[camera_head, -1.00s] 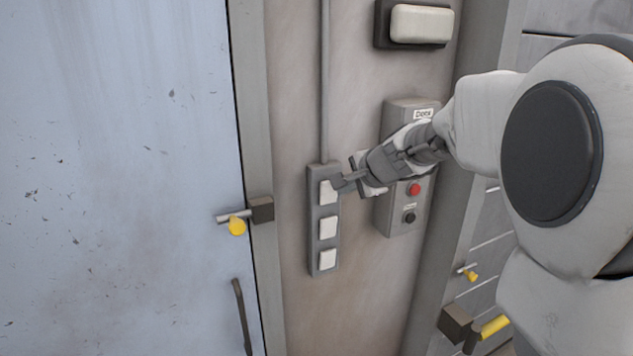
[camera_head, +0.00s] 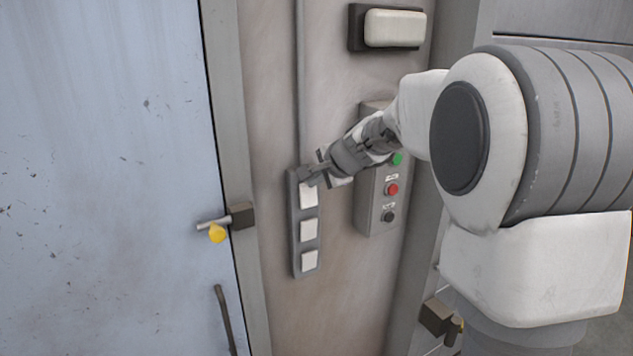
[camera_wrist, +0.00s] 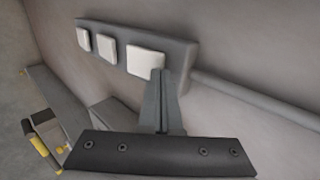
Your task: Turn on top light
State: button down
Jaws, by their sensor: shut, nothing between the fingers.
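A grey switch panel (camera_head: 296,238) with three white rocker switches stands upright on the wall, at the end of a conduit. Its top switch (camera_head: 308,194) is at the fingertips of my gripper (camera_head: 305,174). The middle switch (camera_head: 309,229) and the bottom switch (camera_head: 309,261) are clear below. In the wrist view, the shut fingers (camera_wrist: 158,75) overlap the edge of the top switch (camera_wrist: 143,62) nearest the conduit. I cannot tell whether they press on it. The gripper holds nothing. A white lamp (camera_head: 395,28) is fixed high on the wall and does not look clearly lit.
A grey control box (camera_head: 376,205) with green, red and black buttons is right of the panel, partly behind my arm. A pale blue door (camera_head: 100,180) with a yellow-tipped latch (camera_head: 217,232) is at left. Another latch (camera_head: 437,318) is low at right.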

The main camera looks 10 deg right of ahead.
jog(key=shift+r, duration=0.15)
jog(key=shift+r+p, duration=0.65)
jog(key=shift+r, duration=0.05)
jog(key=shift+s+d, duration=0.1)
